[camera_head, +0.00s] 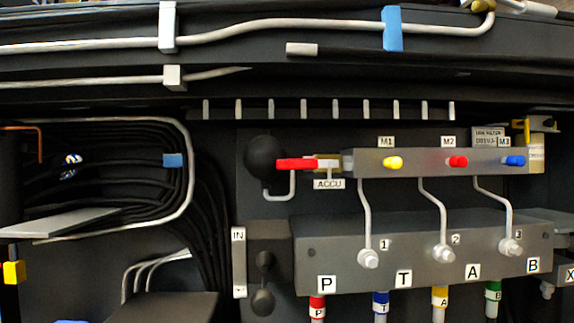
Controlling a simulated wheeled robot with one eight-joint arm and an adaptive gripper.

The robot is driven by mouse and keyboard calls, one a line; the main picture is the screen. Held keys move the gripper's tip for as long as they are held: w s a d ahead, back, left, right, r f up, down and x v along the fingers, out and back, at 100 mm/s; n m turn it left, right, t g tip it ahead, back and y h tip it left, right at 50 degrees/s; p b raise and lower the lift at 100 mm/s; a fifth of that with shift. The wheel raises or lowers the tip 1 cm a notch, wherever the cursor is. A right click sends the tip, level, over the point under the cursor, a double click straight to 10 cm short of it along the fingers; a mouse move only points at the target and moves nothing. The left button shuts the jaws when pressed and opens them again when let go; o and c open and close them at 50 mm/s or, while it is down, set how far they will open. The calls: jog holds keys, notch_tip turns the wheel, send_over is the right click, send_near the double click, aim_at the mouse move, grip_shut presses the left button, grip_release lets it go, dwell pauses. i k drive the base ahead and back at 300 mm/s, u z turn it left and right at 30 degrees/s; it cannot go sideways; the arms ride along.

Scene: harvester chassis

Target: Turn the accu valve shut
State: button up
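The accu valve shows as a red handle (297,164) left of centre in the head view. The handle lies roughly level, pointing left-right, next to a brass-coloured fitting. The ACCU label (328,184) sits just below and to its right. A round black ball-shaped part (266,157) is right beside the handle's left end. A bent grey pipe (286,191) runs below the handle. My gripper is not in view.
Right of the valve, a grey block (430,162) carries yellow, red and blue caps. Below it is a larger grey manifold (340,245) with P, T, A, B labels. Black hoses (130,150) bundle at left. Pipes run along the top. The space before the handle looks clear.

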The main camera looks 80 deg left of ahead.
aim_at(285, 164)
jog(key=u, duration=2.75)
jog(key=k, duration=0.45)
jog(key=u, duration=0.45)
jog(key=i, duration=0.5)
jog(key=u, duration=0.5)
